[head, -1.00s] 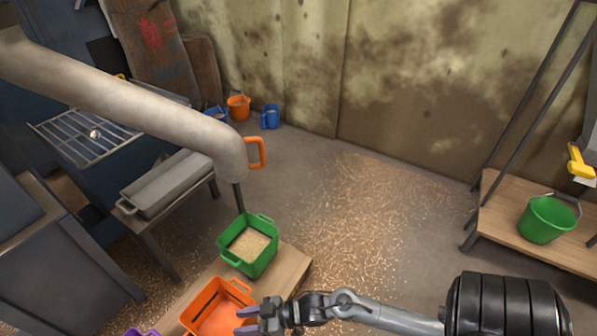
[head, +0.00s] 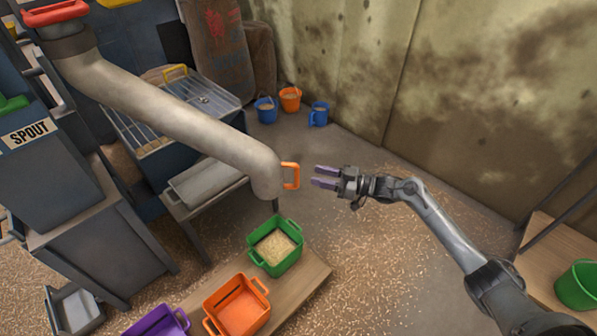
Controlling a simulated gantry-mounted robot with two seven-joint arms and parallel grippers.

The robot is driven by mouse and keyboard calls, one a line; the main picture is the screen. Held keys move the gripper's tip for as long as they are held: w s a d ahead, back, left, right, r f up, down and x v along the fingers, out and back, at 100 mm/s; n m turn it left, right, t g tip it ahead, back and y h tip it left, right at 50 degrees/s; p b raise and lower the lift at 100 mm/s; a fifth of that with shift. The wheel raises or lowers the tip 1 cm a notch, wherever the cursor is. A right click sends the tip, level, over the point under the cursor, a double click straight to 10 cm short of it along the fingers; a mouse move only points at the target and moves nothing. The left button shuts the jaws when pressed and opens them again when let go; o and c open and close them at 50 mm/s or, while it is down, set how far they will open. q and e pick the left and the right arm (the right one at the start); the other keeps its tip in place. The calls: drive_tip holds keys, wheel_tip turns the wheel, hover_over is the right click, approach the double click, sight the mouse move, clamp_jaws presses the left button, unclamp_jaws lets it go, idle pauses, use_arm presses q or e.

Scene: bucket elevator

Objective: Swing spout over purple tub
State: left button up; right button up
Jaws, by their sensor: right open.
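The grey spout pipe (head: 183,120) runs from the upper left down to a bent mouth above and just behind the green tub (head: 268,262). An orange handle (head: 291,176) sticks out from the right side of its mouth. The purple tub (head: 182,316) is at the bottom left end of the low bench, partly cut off by the frame edge. The orange tub (head: 262,312) stands between the purple and green tubs. My right gripper (head: 318,177) is open and empty, just right of the orange handle, its fingers pointing left toward it with a small gap. My left gripper is not in view.
The low wooden bench (head: 315,272) carries the tubs; the green one holds grain. A machine labelled SPOUT (head: 28,133) stands at the left. Small buckets sit by the back wall. A green bucket (head: 577,287) is at the right. Scattered grain covers the open floor.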

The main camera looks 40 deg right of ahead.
sight(297, 183)
drive_tip(key=b+x, duration=0.2)
drive_tip(key=x, duration=0.5)
drive_tip(key=shift+w+a+f+b, duration=0.1)
drive_tip(key=shift+w+a+b, duration=0.15)
drive_tip(key=shift+b, duration=0.1)
drive_tip(key=shift+w+a, duration=0.1)
clamp_jaws()
